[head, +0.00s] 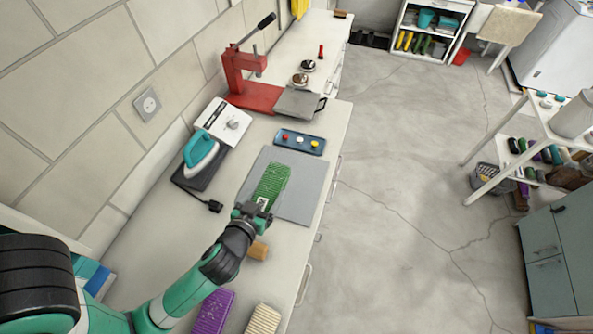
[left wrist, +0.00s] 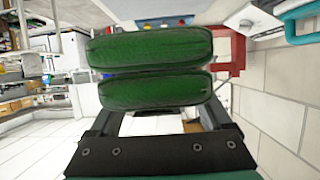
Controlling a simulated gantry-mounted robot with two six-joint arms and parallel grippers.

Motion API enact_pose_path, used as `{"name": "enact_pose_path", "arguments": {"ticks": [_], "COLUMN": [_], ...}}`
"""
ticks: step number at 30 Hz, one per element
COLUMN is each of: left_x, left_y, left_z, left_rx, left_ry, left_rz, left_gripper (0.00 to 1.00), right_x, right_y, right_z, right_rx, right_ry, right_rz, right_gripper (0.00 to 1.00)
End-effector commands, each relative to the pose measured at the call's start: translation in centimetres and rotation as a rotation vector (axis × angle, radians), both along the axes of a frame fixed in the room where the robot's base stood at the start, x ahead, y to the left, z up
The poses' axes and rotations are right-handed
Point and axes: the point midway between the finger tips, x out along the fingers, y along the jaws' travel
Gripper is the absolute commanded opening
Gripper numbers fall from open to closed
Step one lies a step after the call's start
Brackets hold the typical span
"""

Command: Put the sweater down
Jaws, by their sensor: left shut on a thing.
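The sweater (head: 271,183) is a green ribbed, folded bundle in the head view, over the grey mat (head: 305,187) on the counter. My left gripper (head: 258,207) is shut on its near end. In the left wrist view the sweater (left wrist: 150,48) shows close up as two dark green rolled folds lying across the gripper (left wrist: 160,118). I cannot tell whether the sweater touches the mat or hangs just above it. My right gripper is not in view.
A purple folded knit (head: 213,312) and a cream one (head: 263,319) lie at the counter's near end. A wooden cylinder (head: 258,250) is close to my gripper. A teal iron (head: 200,149), a blue tray (head: 300,141) and a red press (head: 245,85) stand beyond. The mat's right part is clear.

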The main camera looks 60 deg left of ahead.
Motion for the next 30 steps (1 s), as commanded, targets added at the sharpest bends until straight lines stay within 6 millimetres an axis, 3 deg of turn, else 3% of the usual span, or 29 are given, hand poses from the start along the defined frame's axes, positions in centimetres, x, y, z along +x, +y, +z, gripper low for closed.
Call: {"name": "enact_pose_path", "arguments": {"ticks": [5,8,11,16,21,30], "left_x": [0.2,1.3,3.1,6.6,8.6,9.5], "left_y": [0.5,1.8,3.8,7.3,9.3,10.2], "left_z": [-0.3,-1.4,-1.8,-4.1,-8.2,-9.8], "left_rx": [0.000,-0.001,0.000,0.000,0.001,0.001], "left_ry": [-0.003,-0.005,-0.001,-0.001,0.000,-0.001], "left_rz": [0.008,0.012,0.013,0.010,0.006,0.005], "left_gripper": [0.08,0.08,0.08,0.08,0.08,0.08], "right_x": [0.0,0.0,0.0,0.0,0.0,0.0], "right_y": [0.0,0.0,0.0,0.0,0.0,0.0], "right_z": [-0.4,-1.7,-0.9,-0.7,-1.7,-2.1], "right_rx": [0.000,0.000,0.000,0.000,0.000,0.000], "right_ry": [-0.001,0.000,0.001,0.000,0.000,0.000], "right_rz": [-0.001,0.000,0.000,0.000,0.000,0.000], "right_gripper": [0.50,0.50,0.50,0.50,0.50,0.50]}}
